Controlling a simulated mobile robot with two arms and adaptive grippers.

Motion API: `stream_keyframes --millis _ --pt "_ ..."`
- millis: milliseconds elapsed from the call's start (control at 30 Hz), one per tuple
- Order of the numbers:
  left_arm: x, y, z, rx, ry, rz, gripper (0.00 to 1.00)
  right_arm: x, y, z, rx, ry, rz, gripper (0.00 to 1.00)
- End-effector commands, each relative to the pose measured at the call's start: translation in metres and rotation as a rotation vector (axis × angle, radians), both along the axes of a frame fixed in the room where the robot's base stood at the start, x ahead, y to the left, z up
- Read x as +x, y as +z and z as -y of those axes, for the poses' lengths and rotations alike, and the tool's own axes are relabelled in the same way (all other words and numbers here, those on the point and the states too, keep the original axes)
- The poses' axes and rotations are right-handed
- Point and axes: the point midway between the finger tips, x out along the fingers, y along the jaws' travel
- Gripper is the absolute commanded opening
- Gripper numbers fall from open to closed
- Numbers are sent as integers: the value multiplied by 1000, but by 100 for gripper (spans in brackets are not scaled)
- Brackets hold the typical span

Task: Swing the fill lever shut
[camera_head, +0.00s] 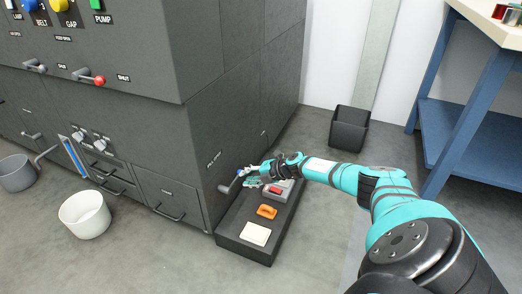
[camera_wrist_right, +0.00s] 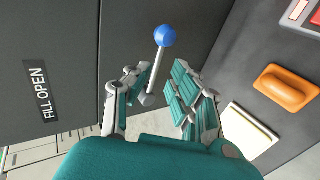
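The fill lever, a grey rod with a blue ball knob (camera_head: 240,173), sticks out from the side of the dark machine near its lower corner. In the right wrist view its blue knob (camera_wrist_right: 165,36) lies just beyond the fingertips, and the rod runs between the two fingers. A "FILL OPEN" label (camera_wrist_right: 41,91) is on the panel beside it. My right gripper (camera_head: 255,175) is at the lever with its fingers spread. The left finger looks close to the rod; I cannot tell whether it touches. My left gripper is not in view.
Below the lever, a dark tray (camera_head: 229,235) on the floor holds an orange handled item (camera_head: 267,211), a cream block (camera_head: 255,234) and a grey-and-red item (camera_head: 277,189). A black bin (camera_head: 349,128) and blue-legged bench (camera_head: 468,105) stand right. Buckets (camera_head: 85,215) stand left.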

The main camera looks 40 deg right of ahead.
Motion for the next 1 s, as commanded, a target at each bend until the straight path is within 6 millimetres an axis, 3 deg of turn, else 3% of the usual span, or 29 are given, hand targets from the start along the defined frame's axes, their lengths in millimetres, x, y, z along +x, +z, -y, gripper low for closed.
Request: stream_keyframes --millis 200,400,1000 --pt "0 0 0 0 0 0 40 -30 20 13 -3 0 -4 22" --pt "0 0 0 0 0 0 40 -45 30 20 -3 -2 -3 22" --pt "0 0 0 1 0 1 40 -47 33 21 -2 -1 -3 22"
